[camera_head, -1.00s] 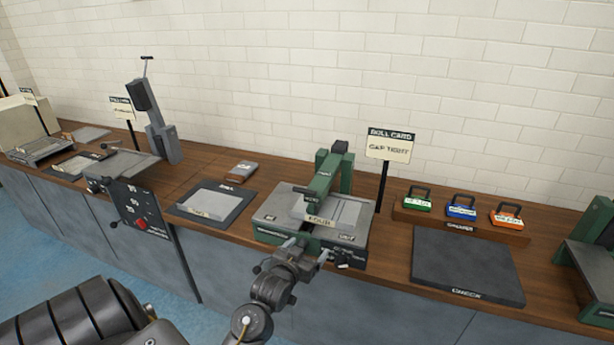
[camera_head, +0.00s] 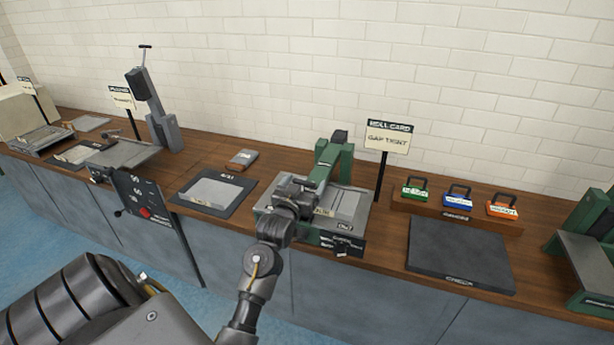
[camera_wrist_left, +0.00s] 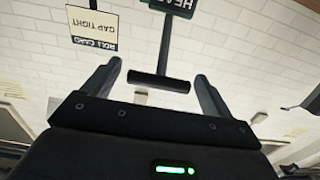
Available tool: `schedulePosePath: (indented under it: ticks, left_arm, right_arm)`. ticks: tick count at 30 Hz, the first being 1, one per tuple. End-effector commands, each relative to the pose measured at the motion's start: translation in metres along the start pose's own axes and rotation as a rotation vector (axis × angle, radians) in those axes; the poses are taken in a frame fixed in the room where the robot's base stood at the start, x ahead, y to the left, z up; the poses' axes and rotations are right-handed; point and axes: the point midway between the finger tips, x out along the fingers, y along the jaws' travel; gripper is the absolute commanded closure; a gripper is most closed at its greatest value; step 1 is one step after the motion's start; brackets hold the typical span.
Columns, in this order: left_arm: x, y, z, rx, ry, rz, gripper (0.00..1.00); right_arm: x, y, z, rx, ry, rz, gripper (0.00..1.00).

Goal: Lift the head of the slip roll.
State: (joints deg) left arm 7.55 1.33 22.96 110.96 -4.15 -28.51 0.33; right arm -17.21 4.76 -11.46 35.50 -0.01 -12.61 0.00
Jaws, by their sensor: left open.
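The slip roll stands mid-bench in the head view, with a green arm-like head (camera_head: 326,165) over a grey bed (camera_head: 352,207). A plate with a partly hidden label lies on the bed. My left gripper (camera_head: 290,190) is at the front end of the head and covers the handle there. In the left wrist view, the picture is upside down, and the black bar handle (camera_wrist_left: 160,83) lies between the two open fingers of my left gripper (camera_wrist_left: 159,72). The fingers stand apart from the bar's ends. A green "HEAD" label (camera_wrist_left: 175,6) shows behind it. My right gripper is not in view.
A "ROLL CARD, GAP TIGHT" sign (camera_head: 389,138) stands right of the slip roll. Further right are a dark check plate (camera_head: 460,255) and a wooden rack (camera_head: 470,222) with green, blue and orange blocks. A dark mat (camera_head: 238,198) with a plate lies to the left.

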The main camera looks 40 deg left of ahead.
Motion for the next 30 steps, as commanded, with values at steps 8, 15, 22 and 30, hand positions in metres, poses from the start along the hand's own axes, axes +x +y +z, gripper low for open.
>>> schedulePosePath:
  ticks: [8, 15, 22, 30]
  left_arm:
    - [0.026, 0.0, -0.001, 0.001, 0.001, 0.0, 0.15]
    - [0.028, 0.0, 0.0, 0.001, 0.001, 0.0, 0.15]
    - [0.028, 0.0, 0.0, 0.001, 0.0, 0.001, 0.37]
    - [0.028, 0.0, 0.0, 0.001, 0.0, 0.0, 0.72]
  right_arm:
    - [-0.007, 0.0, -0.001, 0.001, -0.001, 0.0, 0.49]
    - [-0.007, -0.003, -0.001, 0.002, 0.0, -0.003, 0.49]
    - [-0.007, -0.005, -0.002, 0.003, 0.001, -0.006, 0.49]
    - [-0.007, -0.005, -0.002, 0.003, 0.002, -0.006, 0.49]
